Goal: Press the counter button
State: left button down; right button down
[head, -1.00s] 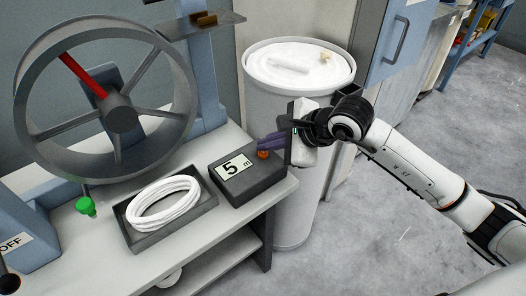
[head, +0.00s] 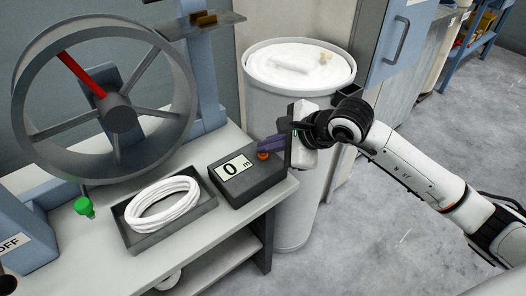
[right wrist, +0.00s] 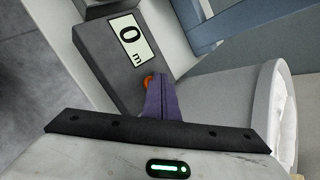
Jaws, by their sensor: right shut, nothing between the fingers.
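The counter (head: 247,183) is a dark grey box on the bench, and its display (head: 233,169) reads 0 m. The display also shows in the right wrist view (right wrist: 131,44). An orange button (head: 262,156) sits on top of the box near its back right. My right gripper (head: 262,147) is shut and empty, its purple fingers at the button. In the right wrist view the fingertips (right wrist: 157,80) cover part of the orange button (right wrist: 148,82). Whether they touch it I cannot tell for sure. My left gripper is not in view.
A grey tray (head: 142,243) with a coil of white sliver (head: 163,203) lies left of the counter. A large wheel with a red spoke (head: 83,73) stands behind it, with a green knob (head: 84,207) below. A white can (head: 296,215) stands behind my right gripper.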

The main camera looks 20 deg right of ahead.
jog(key=shift+r+p, duration=0.4)
jog(key=shift+r, duration=0.4)
notch_tip(320, 180, up, 5)
jog(key=p, duration=0.2)
jog(key=shift+p, duration=0.4)
dwell(0.4)
